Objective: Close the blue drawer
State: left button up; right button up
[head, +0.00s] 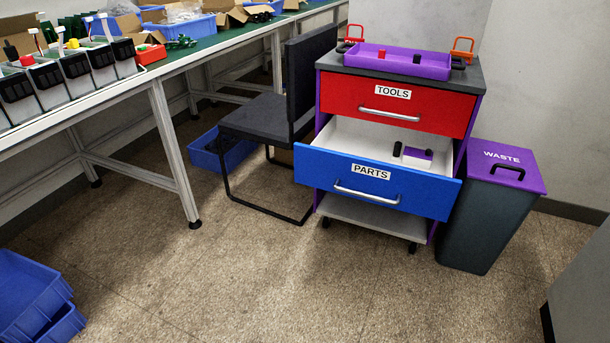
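The blue drawer (318,168), labelled PARTS, is pulled out of a small wheeled cabinet. Its front carries a silver bar handle (366,193). Its white inside shows, with a small purple and white item and dark pieces (416,156) in it at the right. Above it the red drawer (345,96), labelled TOOLS, is shut. The cabinet (473,90) has a dark top and purple sides. Neither of my grippers is in the head view.
A waste bin (484,222) with a purple lid stands right of the cabinet. A black chair (258,117) stands at its left. A purple tray (398,62) sits on top. A workbench (160,70) runs along the left, with blue crates (30,292) below left. The floor in front is clear.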

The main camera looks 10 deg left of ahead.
aim_at(349, 158)
jog(key=i+l+u, duration=0.35)
jog(key=l+u, duration=0.15)
jog(key=i+l+u, duration=0.2)
jog(key=l, duration=0.25)
jog(key=k+j, duration=0.05)
jog(key=k, duration=0.05)
